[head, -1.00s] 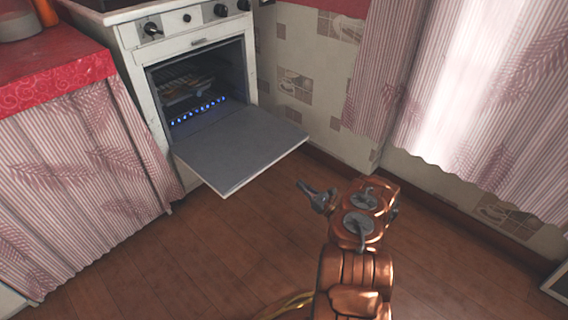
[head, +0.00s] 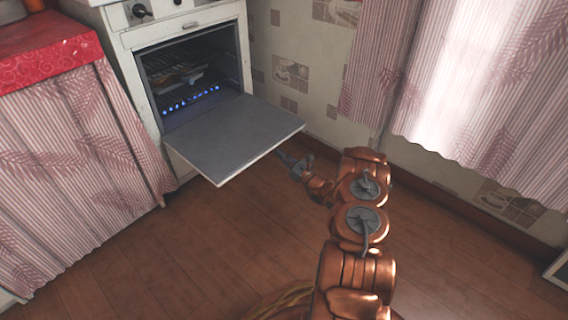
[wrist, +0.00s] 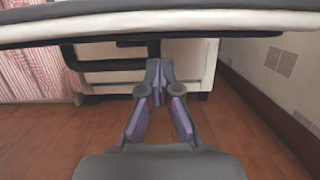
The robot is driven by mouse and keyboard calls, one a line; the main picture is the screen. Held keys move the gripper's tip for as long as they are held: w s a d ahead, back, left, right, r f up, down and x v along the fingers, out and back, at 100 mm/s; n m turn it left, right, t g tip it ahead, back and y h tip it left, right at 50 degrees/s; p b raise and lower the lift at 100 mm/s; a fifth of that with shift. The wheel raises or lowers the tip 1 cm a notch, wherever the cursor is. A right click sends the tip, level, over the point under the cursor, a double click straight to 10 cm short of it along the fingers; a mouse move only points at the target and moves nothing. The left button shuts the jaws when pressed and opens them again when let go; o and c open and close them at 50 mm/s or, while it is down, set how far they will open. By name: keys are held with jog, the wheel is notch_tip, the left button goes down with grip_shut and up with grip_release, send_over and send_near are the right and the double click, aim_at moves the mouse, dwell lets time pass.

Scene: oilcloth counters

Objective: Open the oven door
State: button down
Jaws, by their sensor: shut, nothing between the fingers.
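The white oven (head: 190,32) stands at the upper left with its door (head: 232,138) folded down, about level, its grey inner face up. Inside, a rack holds something flat above a row of blue flames. My gripper (head: 283,156) is at the door's right front edge, its tips close to the edge. In the wrist view the door's white edge (wrist: 240,20) spans the top, and a dark bar handle (wrist: 100,66) hangs under it at the left. My gripper's fingers (wrist: 158,72) are shut and empty below the door; I cannot tell whether they touch it.
A counter with a red cloth (head: 50,60) and a striped curtain (head: 85,165) stands left of the oven. The tiled wall (head: 300,75) and striped window curtains (head: 490,90) lie to the right. The wooden floor (head: 200,240) in front is clear.

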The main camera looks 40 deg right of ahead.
jog(key=shift+r+b, duration=0.55)
jog(key=shift+r, duration=0.65)
jog(key=shift+r, duration=0.15)
